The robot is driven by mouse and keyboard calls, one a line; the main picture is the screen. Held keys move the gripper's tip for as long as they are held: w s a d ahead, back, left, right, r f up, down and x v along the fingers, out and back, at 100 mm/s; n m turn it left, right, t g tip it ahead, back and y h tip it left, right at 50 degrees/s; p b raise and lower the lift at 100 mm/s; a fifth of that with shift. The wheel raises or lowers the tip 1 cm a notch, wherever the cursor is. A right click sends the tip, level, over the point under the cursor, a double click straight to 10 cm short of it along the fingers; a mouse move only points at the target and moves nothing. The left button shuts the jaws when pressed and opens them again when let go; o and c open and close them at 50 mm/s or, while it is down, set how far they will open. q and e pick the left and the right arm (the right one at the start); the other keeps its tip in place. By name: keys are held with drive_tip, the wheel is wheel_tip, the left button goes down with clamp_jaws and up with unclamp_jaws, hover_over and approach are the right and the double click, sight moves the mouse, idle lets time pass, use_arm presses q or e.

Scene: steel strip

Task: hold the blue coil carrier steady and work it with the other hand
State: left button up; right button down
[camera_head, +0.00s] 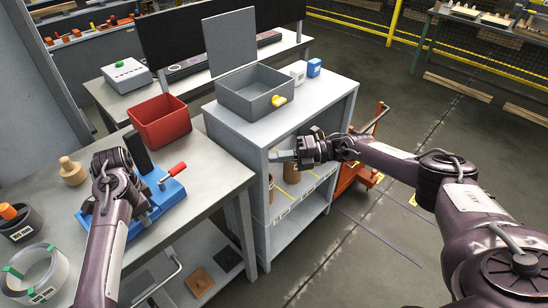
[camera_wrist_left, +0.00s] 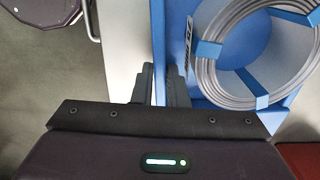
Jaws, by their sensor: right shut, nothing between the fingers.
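The blue coil carrier (camera_head: 166,195) is on the near bench, partly hidden by my left arm; a red-handled lever (camera_head: 172,172) rises at its right. In the left wrist view the carrier (camera_wrist_left: 240,45) holds a grey coil (camera_wrist_left: 207,75) under blue tabs. My left gripper (camera_wrist_left: 159,85) has its fingers on either side of the carrier's narrow blue edge and looks closed on it. In the head view my left gripper (camera_head: 112,168) is over the carrier and its fingertips are hidden. My right gripper (camera_head: 281,156) is shut and empty, in front of the grey cabinet, apart from the carrier.
A red bin (camera_head: 160,121) stands behind the carrier. The grey cabinet (camera_head: 338,105) holds a grey tray (camera_head: 255,103) on top and brown items on its shelf. A strapped coil (camera_head: 42,283) and a dark cup (camera_head: 20,225) lie at left. Floor right of the cabinet is mostly open.

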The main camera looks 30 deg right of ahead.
use_arm(q)
drive_tip(key=o, duration=0.5)
drive_tip(key=shift+d+f, duration=0.1)
wheel_tip(320, 180, up, 8)
drive_tip(key=shift+f, duration=0.2)
drive_tip(key=shift+f, duration=0.1)
